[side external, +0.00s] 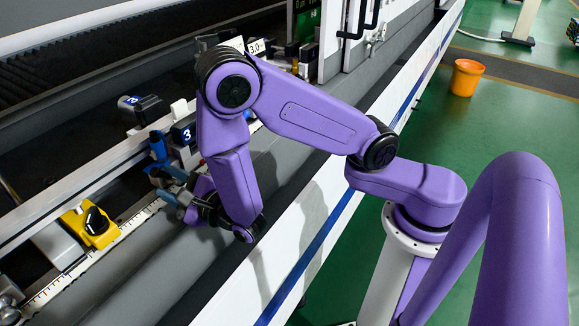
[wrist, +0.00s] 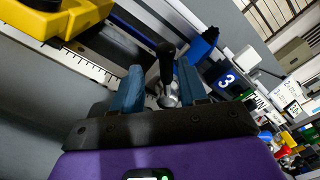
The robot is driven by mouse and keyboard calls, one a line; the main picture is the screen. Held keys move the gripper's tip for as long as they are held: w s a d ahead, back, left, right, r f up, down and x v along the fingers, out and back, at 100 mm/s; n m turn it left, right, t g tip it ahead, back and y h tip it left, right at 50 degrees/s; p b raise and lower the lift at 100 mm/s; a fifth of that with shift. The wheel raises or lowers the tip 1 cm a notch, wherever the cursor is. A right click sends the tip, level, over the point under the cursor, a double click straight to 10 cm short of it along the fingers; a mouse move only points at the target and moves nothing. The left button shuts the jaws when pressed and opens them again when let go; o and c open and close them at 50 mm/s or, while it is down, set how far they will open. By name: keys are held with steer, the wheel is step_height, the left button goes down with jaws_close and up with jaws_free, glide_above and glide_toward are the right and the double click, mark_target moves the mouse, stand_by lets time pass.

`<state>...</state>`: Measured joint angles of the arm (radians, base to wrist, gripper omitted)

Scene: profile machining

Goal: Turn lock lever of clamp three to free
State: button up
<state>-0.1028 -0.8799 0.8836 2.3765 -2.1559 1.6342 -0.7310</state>
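Clamp three carries a blue plate with a white 3 (side external: 183,134), which also shows in the wrist view (wrist: 228,80). Its lock lever (wrist: 166,62) is a black handle on a silver hub, standing up in the wrist view. My gripper (wrist: 158,72) has two blue fingers, one on each side of the lever, with gaps visible between. In the side view my gripper (side external: 162,184) is low at the clamp's front, and the lever cannot be made out there. A blue piece (wrist: 203,44) of the clamp is just beyond the right finger.
A yellow block with a black knob (side external: 95,222) is left of my gripper, beside a white scale strip (side external: 62,284). Another 3 label on a black unit (side external: 130,100) is behind. A grey rail (side external: 165,260) runs along the front. An orange bin (side external: 466,77) stands on the floor.

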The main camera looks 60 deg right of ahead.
steer(key=s, duration=1.3)
steer(key=m+g+h, duration=0.3)
steer(key=g+h, duration=0.1)
glide_toward(161, 177)
steer(key=x, duration=1.1)
steer(key=shift+d+f, duration=0.1)
steer(key=shift+f, duration=0.1)
steer(key=shift+a+f+n+h, duration=0.25)
steer(key=shift+f+n+h, duration=0.05)
steer(key=shift+n, duration=0.1)
steer(key=f+v, duration=0.1)
steer(key=v, duration=1.6)
steer(key=s+d+m+g, duration=0.4)
steer(key=d+m+g, duration=0.1)
steer(key=d+m, duration=0.4)
steer(key=s+d+m+g+h, duration=0.1)
steer(key=s+d+m+g, duration=0.3)
steer(key=d+m, duration=0.5)
steer(key=shift+s+d+r+m+g, duration=0.3)
steer(key=shift+m+g, duration=0.2)
steer(key=shift+m, duration=0.1)
